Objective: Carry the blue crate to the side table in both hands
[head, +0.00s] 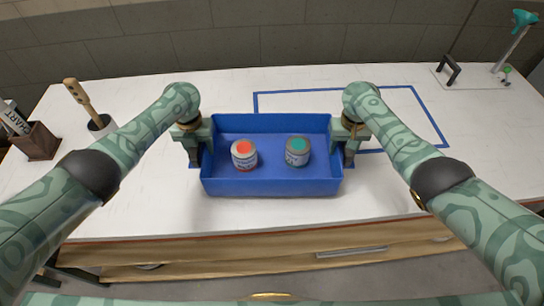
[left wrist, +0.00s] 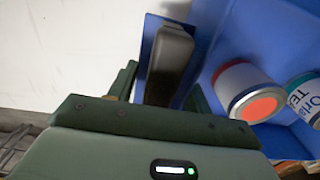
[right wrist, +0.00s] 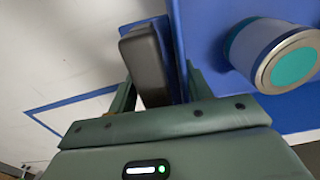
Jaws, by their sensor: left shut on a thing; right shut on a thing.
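The blue crate (head: 270,186) is in the middle of the head view, over the white table near its front edge. I cannot tell whether it touches the table. Inside stand a can with a red top (head: 244,154) and a can with a teal top (head: 297,150). My left gripper (head: 195,150) is shut on the crate's left end, at a dark handle (left wrist: 168,65) in the left wrist view. My right gripper (head: 346,148) is shut on the right end, at a dark handle (right wrist: 145,65) in the right wrist view. The fingertips are partly hidden. The side table is not identifiable.
A blue taped outline (head: 430,118) marks the white table (head: 130,210) behind and right of the crate. A brown box (head: 36,142) and a cup holding a wooden-handled tool (head: 102,124) stand at left. A dark handle-like fixture (head: 450,70) and a teal-topped stand (head: 512,42) are far right.

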